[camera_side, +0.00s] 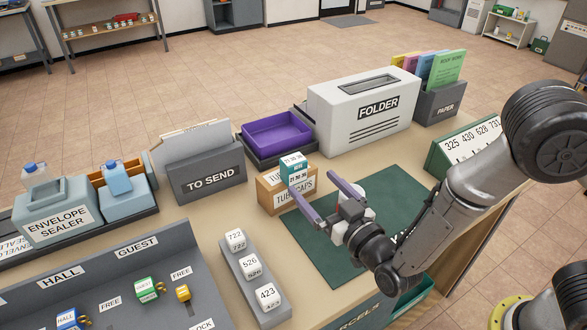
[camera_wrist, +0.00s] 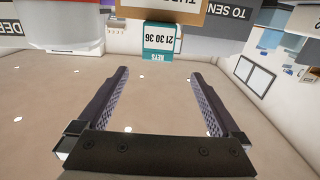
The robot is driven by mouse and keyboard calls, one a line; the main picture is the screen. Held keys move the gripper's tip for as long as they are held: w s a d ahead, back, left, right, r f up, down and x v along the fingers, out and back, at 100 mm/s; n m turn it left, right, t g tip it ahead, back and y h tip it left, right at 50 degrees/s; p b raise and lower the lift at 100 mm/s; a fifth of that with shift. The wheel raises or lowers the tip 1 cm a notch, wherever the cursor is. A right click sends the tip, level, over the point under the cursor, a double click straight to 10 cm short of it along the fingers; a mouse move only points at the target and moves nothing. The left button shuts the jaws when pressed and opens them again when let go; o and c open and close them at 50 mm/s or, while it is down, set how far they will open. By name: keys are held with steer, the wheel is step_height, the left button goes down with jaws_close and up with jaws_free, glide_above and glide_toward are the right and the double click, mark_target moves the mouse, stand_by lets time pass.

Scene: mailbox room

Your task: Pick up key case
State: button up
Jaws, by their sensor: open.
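The key case is a small teal box (camera_side: 297,175) with a white number label. It stands at the brown TUBE CAPS box (camera_side: 270,196) and covers part of its lettering; I cannot tell whether it is on it or in front of it. In the wrist view the key case (camera_wrist: 159,42) appears upside down, reading KEYS and 21 30 36, centred beyond the fingertips. My gripper (camera_side: 311,183) is open, with its fingers pointing towards the key case. The wrist view shows nothing between the fingers (camera_wrist: 160,73).
A dark green mat (camera_side: 400,215) lies under my gripper. A grey TO SEND holder (camera_side: 207,178), a purple tray (camera_side: 275,134) and a white FOLDER machine (camera_side: 365,115) stand behind. A grey rack of numbered white blocks (camera_side: 252,268) is at the front left.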

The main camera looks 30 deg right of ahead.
mark_target(297, 165)
steer(key=w, duration=0.7)
steer(key=shift+w, duration=0.35)
steer(key=shift+w+d+f, duration=0.1)
steer(key=shift+w, duration=1.25)
steer(key=shift+w+d+f, duration=0.1)
steer(key=shift+w, duration=1.25)
jaws_close()
steer(key=shift+r, duration=0.1)
